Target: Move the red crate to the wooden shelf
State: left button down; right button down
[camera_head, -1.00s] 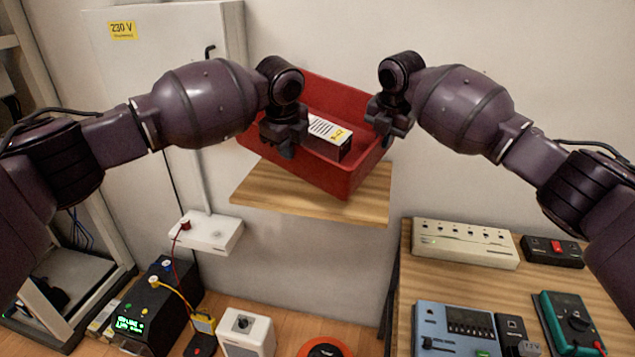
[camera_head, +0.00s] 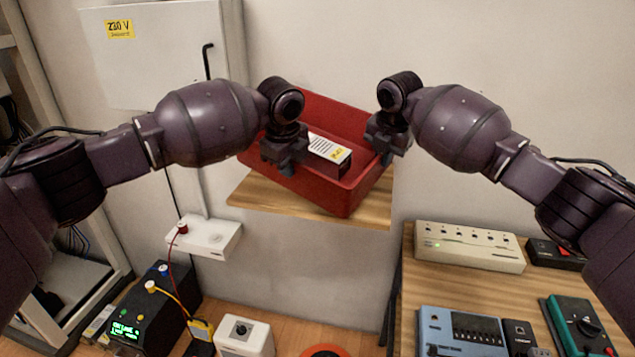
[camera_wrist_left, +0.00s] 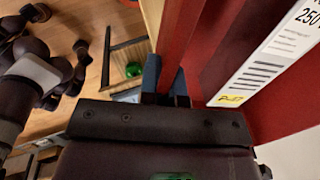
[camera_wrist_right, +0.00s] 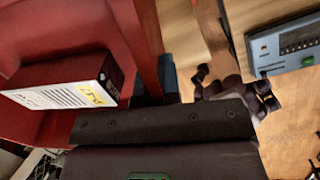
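The red crate (camera_head: 315,190) is over the wooden shelf (camera_head: 374,213) on the wall. Its underside is hidden, so I cannot tell whether it touches the board. A dark box with a white label (camera_head: 328,149) lies inside the crate. My left gripper (camera_head: 284,158) is shut on the crate's left wall, which also shows in the left wrist view (camera_wrist_left: 183,35). My right gripper (camera_head: 384,150) is shut on its right wall; the crate and box also show in the right wrist view (camera_wrist_right: 60,25).
A white wall cabinet (camera_head: 150,60) is at the back left, with a white wall socket unit (camera_head: 210,238) below it. A wooden table (camera_head: 410,300) with a power strip (camera_head: 470,246), a blue device (camera_head: 460,325) and a green meter (camera_head: 580,325) is at the right.

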pick_arm(q)
jog(key=shift+r, duration=0.2)
pick_arm(e)
jog(key=shift+r, duration=0.2)
pick_arm(q)
jog(key=c, duration=1.3)
grip_release()
jog(key=shift+s, duration=0.1)
pick_arm(e)
jog(key=c, duration=1.3)
grip_release()
pick_arm(q)
jog(key=shift+f, duration=0.1)
pick_arm(e)
jog(key=shift+f, duration=0.1)
pick_arm(q)
jog(key=v, duration=1.2)
pick_arm(e)
jog(key=v, duration=1.2)
